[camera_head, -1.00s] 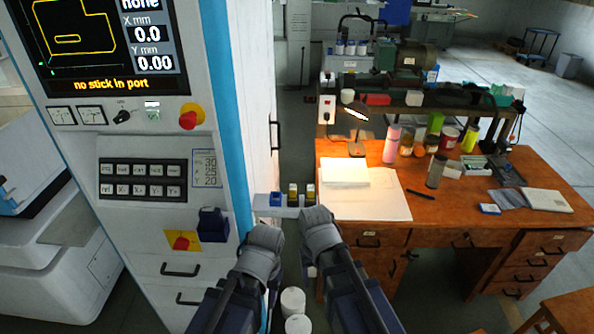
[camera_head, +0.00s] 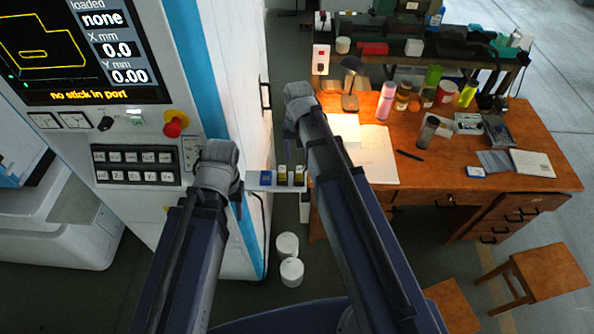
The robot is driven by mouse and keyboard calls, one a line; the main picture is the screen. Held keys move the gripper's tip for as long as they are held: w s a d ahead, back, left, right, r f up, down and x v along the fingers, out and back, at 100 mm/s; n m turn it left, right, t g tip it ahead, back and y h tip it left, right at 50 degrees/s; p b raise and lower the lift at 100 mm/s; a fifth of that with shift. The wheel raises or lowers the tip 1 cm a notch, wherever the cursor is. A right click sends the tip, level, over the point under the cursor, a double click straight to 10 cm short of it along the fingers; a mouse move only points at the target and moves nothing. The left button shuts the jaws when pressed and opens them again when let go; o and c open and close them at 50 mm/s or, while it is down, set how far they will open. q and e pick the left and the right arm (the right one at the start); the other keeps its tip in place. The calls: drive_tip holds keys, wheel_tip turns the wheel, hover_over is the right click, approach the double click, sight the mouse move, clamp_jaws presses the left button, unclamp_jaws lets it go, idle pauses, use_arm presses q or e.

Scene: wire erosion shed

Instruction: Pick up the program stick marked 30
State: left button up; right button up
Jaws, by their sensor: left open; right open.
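Several small program sticks stand on a small white shelf (camera_head: 258,189) at the side of the machine. One is a blue stick (camera_head: 266,178); beside it are a dark stick with a yellow mark (camera_head: 282,175) and a similar stick (camera_head: 298,175). Their numbers are too small to read, so I cannot tell which is 30. My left gripper (camera_head: 219,162) is open, just left of the shelf in the picture, in front of the machine's edge. My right gripper (camera_head: 299,98) is open, above and beyond the shelf in the picture. Both sets of fingertips are mostly hidden.
The machine screen (camera_head: 80,50) reads "no stick in port" and "loaded none". A wooden desk (camera_head: 450,170) with bottles and papers stands at right. White cans (camera_head: 290,270) are on the floor below the shelf, and a stool (camera_head: 545,272) is at lower right.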

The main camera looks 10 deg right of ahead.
sight(299, 169)
drive_tip(key=shift+f+b, duration=1.05)
drive_tip(key=shift+f, duration=0.25)
drive_tip(key=f+b, duration=0.5)
drive_tip(key=shift+s+d+f, duration=0.1)
drive_tip(key=shift+s, duration=0.1)
clamp_jaws()
